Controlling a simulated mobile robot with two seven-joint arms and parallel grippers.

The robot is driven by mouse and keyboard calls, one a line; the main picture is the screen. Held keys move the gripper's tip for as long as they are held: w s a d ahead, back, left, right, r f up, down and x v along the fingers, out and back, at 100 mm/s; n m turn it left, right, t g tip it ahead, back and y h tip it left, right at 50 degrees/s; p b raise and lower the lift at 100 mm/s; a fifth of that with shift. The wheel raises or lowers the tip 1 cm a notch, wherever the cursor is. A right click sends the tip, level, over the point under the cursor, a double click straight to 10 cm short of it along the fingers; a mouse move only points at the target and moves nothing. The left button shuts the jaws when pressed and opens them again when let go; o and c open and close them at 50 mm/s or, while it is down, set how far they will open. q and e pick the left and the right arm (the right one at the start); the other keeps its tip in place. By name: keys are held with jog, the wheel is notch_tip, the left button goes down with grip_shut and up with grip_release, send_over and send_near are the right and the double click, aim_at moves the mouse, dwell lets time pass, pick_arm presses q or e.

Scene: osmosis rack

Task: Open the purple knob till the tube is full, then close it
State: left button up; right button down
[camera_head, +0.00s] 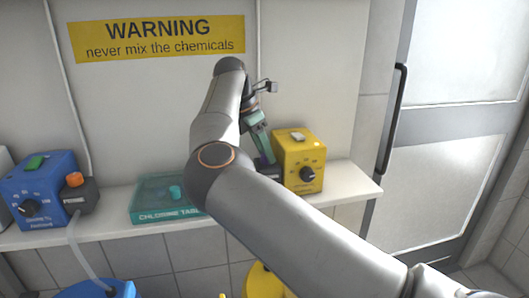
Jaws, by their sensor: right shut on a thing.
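The purple knob (262,163) shows only as a small dark purple patch next to the yellow pump box (301,161) on the shelf. My right gripper (262,155) reaches down to it from above, with its green fingers shut on the knob. The fingers and arm cover most of the knob, so how far it is turned cannot be seen. The tube below this knob is hidden behind my right arm, and its fill level cannot be seen. My left gripper is not in view.
A blue pump box (42,187) with an orange knob (75,180) stands at the left of the shelf. A teal chlorine tablet box (160,200) lies mid-shelf. A yellow container (262,283) and a blue one (95,290) stand below. A door (445,170) is at right.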

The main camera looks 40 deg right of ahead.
jog(key=shift+f+n+b, duration=0.15)
jog(key=shift+n+b, duration=0.35)
jog(key=shift+n, duration=0.1)
jog(key=shift+s+n+t+b, duration=0.1)
jog(key=shift+n+t+b, duration=0.4)
jog(key=shift+n, duration=0.3)
jog(key=shift+n+t+b, duration=0.3)
jog(key=shift+n+b, duration=0.2)
jog(key=shift+n, duration=0.2)
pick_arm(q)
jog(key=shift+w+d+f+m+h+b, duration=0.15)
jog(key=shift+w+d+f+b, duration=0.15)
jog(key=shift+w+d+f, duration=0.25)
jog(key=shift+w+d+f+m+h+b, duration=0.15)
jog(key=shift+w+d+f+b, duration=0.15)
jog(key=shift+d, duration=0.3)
pick_arm(e)
jog(key=shift+s+n+t, duration=0.1)
jog(key=shift+n+t, duration=0.3)
jog(key=shift+n, duration=0.6)
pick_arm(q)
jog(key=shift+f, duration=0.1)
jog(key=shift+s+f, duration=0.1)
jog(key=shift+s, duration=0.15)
pick_arm(e)
jog(key=shift+c, duration=2.2)
grip_release()
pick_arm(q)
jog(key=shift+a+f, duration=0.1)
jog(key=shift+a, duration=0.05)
